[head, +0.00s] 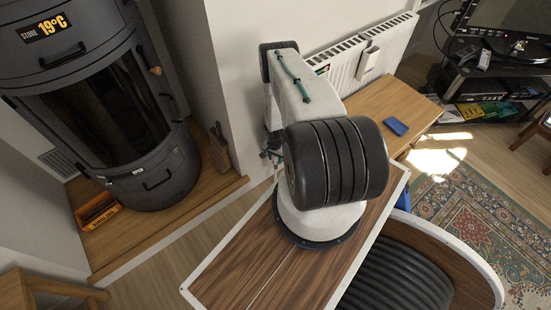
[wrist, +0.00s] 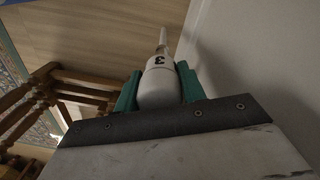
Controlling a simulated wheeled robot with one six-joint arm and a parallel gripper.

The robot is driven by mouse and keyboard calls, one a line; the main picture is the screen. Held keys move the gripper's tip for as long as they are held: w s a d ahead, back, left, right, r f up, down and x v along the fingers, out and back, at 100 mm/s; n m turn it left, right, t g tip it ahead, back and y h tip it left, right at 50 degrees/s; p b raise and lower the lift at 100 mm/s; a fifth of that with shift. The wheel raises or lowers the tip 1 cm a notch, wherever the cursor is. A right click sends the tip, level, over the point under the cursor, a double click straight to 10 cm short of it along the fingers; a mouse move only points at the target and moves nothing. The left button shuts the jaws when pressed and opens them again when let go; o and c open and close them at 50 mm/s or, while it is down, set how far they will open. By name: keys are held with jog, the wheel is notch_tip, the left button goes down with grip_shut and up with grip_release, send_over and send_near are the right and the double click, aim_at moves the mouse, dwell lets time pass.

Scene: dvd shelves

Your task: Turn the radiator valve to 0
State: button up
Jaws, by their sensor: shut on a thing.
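The radiator valve (wrist: 157,84) is a white rounded knob in the wrist view, with a dark numeral 3 showing near its far end. A pale pipe or stem extends beyond it. My gripper (wrist: 158,92) has one green finger on each side of the knob and is shut on it. In the head view my own arm stands in front of the wall, and I cannot make out the valve or the fingertips there. The white radiator (head: 345,72) runs along the wall behind my arm.
A wooden bench (head: 395,98) with a small blue item (head: 396,127) stands below the radiator. A dark stove (head: 110,110) is at the left. The wrist view shows a pale wall (wrist: 255,75) close on the right and wooden furniture legs (wrist: 45,95) at the left.

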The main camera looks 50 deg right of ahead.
jog(key=m, duration=0.6)
jog(key=shift+w+m, duration=0.1)
jog(key=shift+m, duration=0.2)
jog(key=shift+a, duration=0.1)
dwell(0.4)
jog(key=o, duration=1)
jog(key=shift+c, duration=0.2)
jog(key=shift+r, duration=0.55)
notch_tip(320, 180, up, 7)
jog(key=shift+w+f, duration=0.15)
